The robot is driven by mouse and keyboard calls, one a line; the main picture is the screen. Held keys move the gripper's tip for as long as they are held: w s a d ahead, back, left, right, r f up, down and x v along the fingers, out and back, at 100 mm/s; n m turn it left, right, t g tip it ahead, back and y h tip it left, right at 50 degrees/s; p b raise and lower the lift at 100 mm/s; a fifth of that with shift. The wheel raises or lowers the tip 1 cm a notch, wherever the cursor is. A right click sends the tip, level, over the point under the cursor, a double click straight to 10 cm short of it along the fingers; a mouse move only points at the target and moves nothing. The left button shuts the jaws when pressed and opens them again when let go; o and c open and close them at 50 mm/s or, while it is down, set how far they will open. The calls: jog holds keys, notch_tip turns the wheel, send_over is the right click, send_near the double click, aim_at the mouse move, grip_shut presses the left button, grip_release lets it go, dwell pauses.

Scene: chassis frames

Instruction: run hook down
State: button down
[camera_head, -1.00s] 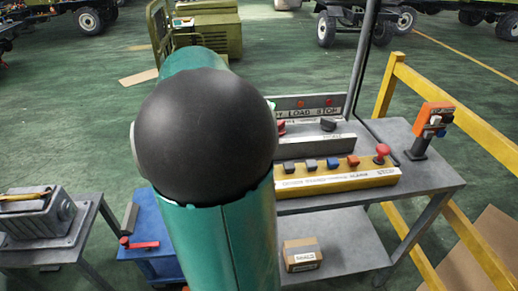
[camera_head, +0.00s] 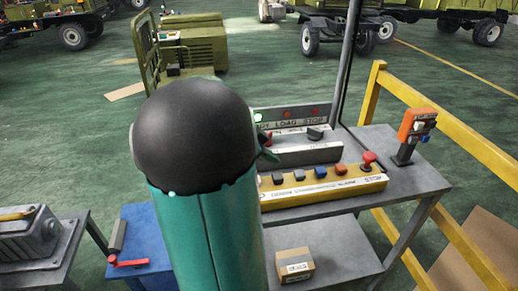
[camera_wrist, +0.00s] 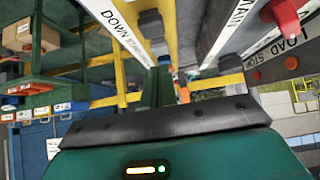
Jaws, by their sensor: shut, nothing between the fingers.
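A yellow control box (camera_head: 345,186) lies on the grey table, with a row of dark, blue and orange buttons and a red mushroom button (camera_head: 368,160). In the wrist view a white strip lettered DOWN (camera_wrist: 122,32) runs slantwise at the upper left, with a dark button (camera_wrist: 150,22) beside it. My gripper (camera_wrist: 166,88) shows as dark narrow fingers at the middle of the wrist view, shut and empty. The fingers point between the label strips; I cannot tell whether they touch anything. In the head view my arm hides most of my gripper and the box's left end.
A grey panel lettered LOAD STOP (camera_head: 300,150) stands behind the yellow box, with a pole near it. An orange device (camera_head: 412,128) stands at the table's right. A carton (camera_head: 294,265) sits on the lower shelf. A yellow railing (camera_head: 450,125) runs along the right.

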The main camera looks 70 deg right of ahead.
aim_at(282, 175)
jog(key=f, duration=0.4)
jog(key=shift+s+d+f, duration=0.15)
jog(key=shift+s+f, duration=0.15)
